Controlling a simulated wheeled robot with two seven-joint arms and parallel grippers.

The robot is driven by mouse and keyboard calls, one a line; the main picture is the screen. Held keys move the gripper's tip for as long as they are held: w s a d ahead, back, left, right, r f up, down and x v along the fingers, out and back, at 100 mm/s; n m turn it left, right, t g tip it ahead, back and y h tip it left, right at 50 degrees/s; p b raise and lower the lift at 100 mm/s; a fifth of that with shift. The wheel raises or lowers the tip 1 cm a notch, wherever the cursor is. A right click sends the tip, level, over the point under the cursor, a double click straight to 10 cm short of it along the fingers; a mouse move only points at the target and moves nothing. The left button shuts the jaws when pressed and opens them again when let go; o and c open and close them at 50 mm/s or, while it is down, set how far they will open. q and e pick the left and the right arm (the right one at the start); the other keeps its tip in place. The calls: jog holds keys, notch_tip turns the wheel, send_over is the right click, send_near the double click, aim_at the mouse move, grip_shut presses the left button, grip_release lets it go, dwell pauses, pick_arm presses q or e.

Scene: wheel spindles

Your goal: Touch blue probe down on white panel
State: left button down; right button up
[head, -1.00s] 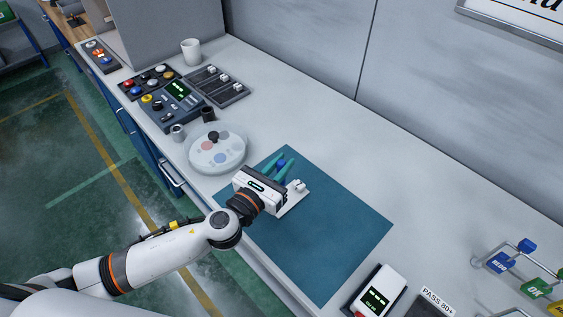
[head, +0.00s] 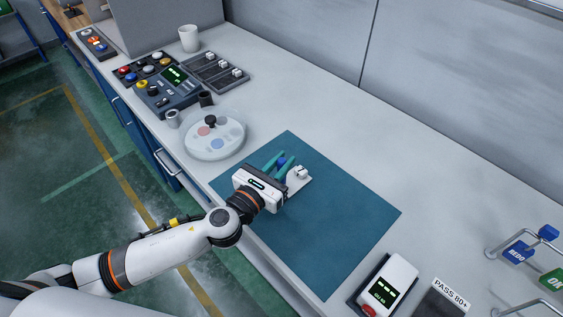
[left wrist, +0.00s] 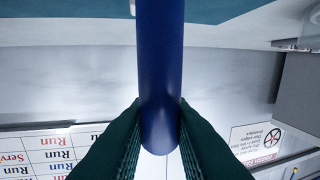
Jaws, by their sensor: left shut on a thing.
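My left gripper (head: 282,163) has teal fingers and is shut on the blue probe (head: 281,160) over the teal mat. In the left wrist view the dark blue shaft of the probe (left wrist: 160,70) lies between both fingertips (left wrist: 160,130). The white panel (head: 300,181) appears to be the small plate on the mat, just right of the gripper, with a white knob-like part standing on it. The gripper body hides part of this plate. Whether the probe touches it cannot be told. My right gripper is not in view.
The teal mat (head: 345,215) is otherwise bare. A round white dish (head: 205,146) and a control box (head: 165,95) stand to the left. A white device (head: 392,282) with a green display and a PASS 80+ sign (head: 449,293) are at the lower right.

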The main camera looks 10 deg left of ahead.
pick_arm(q)
jog(key=shift+f+b, duration=0.45)
jog(key=shift+f, duration=0.1)
dwell(0.7)
jog(key=shift+f, duration=0.1)
dwell(0.9)
notch_tip(320, 180, up, 7)
jog(key=p, duration=0.7)
jog(key=shift+r+p, duration=0.2)
jog(key=shift+p, duration=0.15)
jog(key=shift+f, duration=0.1)
